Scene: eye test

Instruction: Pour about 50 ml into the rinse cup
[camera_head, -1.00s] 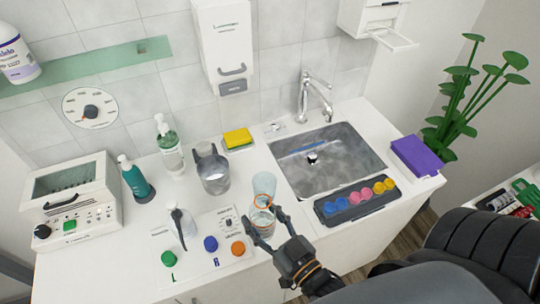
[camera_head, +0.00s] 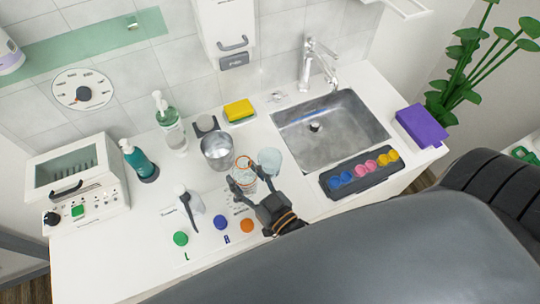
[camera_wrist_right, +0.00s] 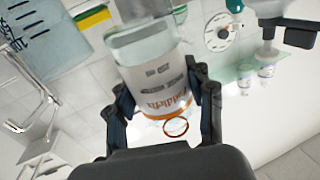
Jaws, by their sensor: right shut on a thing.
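My right gripper (camera_head: 246,187) is shut around a clear container (camera_wrist_right: 152,78) with orange lettering and an orange ring at one end. In the head view the container (camera_head: 244,175) looks roughly upright, ring end up, over the counter. Liquid seems to be inside, but its level is hard to tell. A pale blue clear cup (camera_head: 270,161), likely the rinse cup, stands just right of the container, apart from my fingers. In the wrist view the cup (camera_wrist_right: 42,38) shows dark measuring lines at upper left. I cannot make out liquid in it. My left gripper is out of view.
A metal jug (camera_head: 217,155) stands close on the left. A white spray bottle (camera_head: 191,203) and coloured knobs (camera_head: 221,222) are nearer the front. The sink (camera_head: 330,130) and a dark tray of coloured pots (camera_head: 360,174) lie right. A yellow sponge (camera_head: 239,110) lies behind.

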